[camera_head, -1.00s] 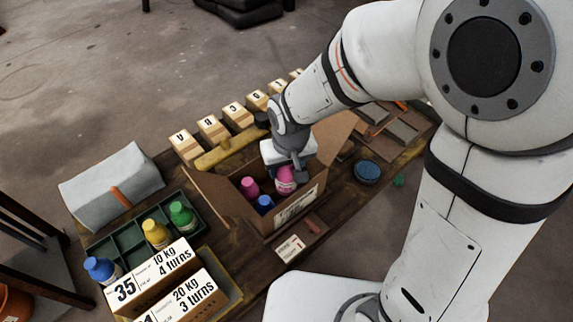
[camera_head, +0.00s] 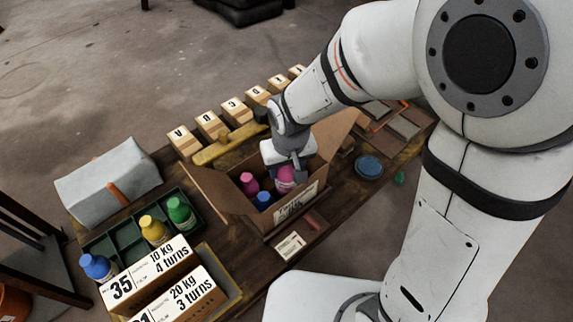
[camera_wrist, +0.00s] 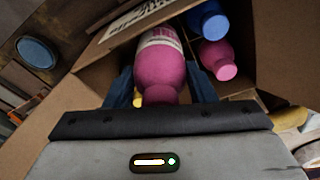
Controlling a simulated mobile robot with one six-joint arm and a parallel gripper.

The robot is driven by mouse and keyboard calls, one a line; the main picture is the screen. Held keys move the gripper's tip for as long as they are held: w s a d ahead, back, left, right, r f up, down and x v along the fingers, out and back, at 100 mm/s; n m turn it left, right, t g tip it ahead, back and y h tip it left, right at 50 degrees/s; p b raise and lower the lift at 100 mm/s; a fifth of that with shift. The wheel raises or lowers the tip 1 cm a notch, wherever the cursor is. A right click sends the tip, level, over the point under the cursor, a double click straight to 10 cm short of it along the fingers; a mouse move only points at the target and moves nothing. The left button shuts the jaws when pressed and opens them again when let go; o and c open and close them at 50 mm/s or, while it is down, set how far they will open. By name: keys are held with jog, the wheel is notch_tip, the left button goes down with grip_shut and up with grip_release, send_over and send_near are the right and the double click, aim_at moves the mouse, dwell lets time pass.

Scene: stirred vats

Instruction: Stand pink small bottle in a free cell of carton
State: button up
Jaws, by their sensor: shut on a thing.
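The carton (camera_head: 226,203) stands open on the table with its flaps spread. My gripper (camera_head: 291,175) is at the right part of the carton, shut on a pink bottle (camera_head: 286,174). In the wrist view the held pink bottle (camera_wrist: 159,68) sits between the two dark fingers, with a white label at its far end. A second pink bottle (camera_head: 249,184) and a blue bottle (camera_head: 264,199) stand in the carton to the left of the held one. The held bottle's lower end and the cell under it are hidden, so I cannot tell whether it touches the carton floor.
A green tray (camera_head: 128,237) at left holds blue, yellow and green bottles. Weight-marked boxes (camera_head: 150,275) stand in front of it. Lettered boxes (camera_head: 212,126) line the back edge. A blue round dish (camera_head: 368,167) lies right of the carton. A grey cloth-like block (camera_head: 108,182) is at far left.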

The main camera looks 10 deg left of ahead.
dwell(0.4)
jog(key=o, duration=1.2)
jog(key=shift+f, duration=0.1)
notch_tip(320, 180, up, 10)
jog(key=p, duration=0.7)
